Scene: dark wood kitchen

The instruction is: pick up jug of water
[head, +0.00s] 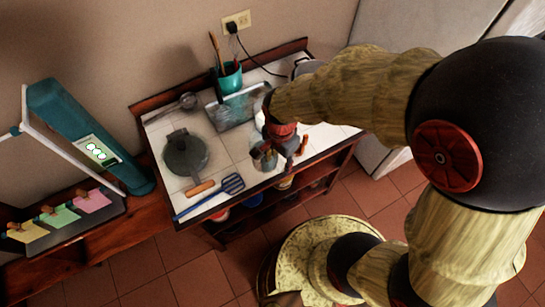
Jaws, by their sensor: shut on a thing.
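A small, partly see-through vessel (264,158), which looks like the jug of water, is at the front right part of the white-tiled counter (218,143). My gripper (283,150) reaches down to it from the upper right and is shut on it. The gripper and wrist hide part of the jug. I cannot tell whether its base touches the tiles, nor see the water level.
A dark lidded pan (185,154), a blue slotted spatula (222,193), a metal grater-like box (236,107) and a teal utensil pot (230,78) are on the counter. A white fridge (420,30) stands right. Red floor tiles lie in front.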

